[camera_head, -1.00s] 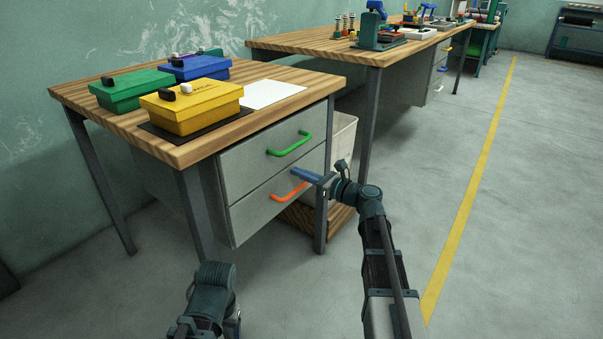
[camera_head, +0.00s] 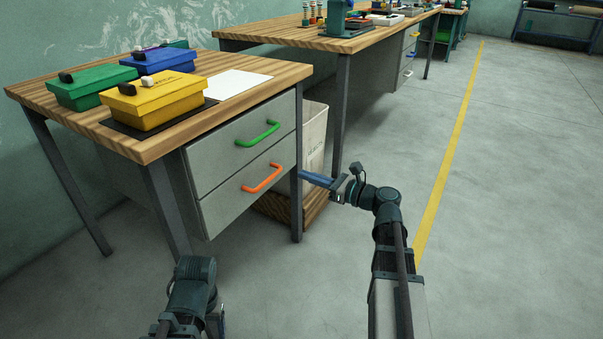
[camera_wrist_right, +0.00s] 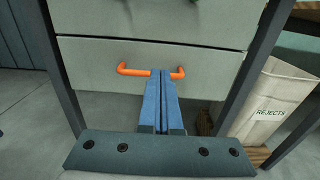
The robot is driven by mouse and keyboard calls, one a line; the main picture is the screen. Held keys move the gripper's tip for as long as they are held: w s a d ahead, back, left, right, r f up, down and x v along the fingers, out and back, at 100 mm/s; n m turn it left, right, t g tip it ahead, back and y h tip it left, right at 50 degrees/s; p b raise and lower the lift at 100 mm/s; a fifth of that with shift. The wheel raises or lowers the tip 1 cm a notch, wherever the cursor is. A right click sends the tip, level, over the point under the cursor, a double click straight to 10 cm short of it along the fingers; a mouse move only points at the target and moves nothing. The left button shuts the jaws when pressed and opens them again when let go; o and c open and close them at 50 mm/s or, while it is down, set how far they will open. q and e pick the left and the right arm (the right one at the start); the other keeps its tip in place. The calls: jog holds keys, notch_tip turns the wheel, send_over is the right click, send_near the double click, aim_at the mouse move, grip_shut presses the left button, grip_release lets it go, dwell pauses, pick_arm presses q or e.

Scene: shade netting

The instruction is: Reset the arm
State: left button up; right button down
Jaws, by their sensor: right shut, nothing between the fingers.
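My right gripper (camera_head: 303,176) is shut and empty, its blue fingers pressed together. In the head view it points left, just right of the drawer unit's front leg and apart from the orange handle (camera_head: 262,178). In the right wrist view the shut fingers (camera_wrist_right: 166,75) cover part of the orange handle (camera_wrist_right: 134,70). Both drawers, the upper with a green handle (camera_head: 258,134), look closed. My left arm shows at the bottom left of the head view; its gripper is not seen.
The wooden workbench (camera_head: 260,93) bears a green box (camera_head: 92,88), a blue box (camera_head: 160,64), a yellow box (camera_head: 153,100) and a white sheet (camera_head: 228,83). A bin marked REJECTS (camera_wrist_right: 275,100) stands beside the drawers. The floor on the right is clear.

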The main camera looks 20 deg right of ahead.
jog(key=s+a+f+n+g+h+p, duration=0.1)
jog(key=s+a+f+n+g, duration=0.25)
jog(key=a+n, duration=0.3)
jog(key=s+a+f+n+g+h+p, duration=0.1)
jog(key=s+a+f+n+g+p, duration=0.15)
jog(key=a+f+n+g, duration=0.4)
jog(key=s+a+f+n+g+p, duration=0.1)
jog(key=s+a+n, duration=0.3)
jog(key=a, duration=0.4)
jog(key=s+a+f+n+g+h+p, duration=0.2)
jog(key=s+f+n+g+h+p, duration=0.15)
jog(key=s+n+h, duration=0.75)
notch_tip(320, 180, up, 38)
jog(key=s+n+p, duration=0.1)
jog(key=n+p, duration=0.3)
jog(key=p, duration=3.3)
jog(key=shift+d+y, duration=0.4)
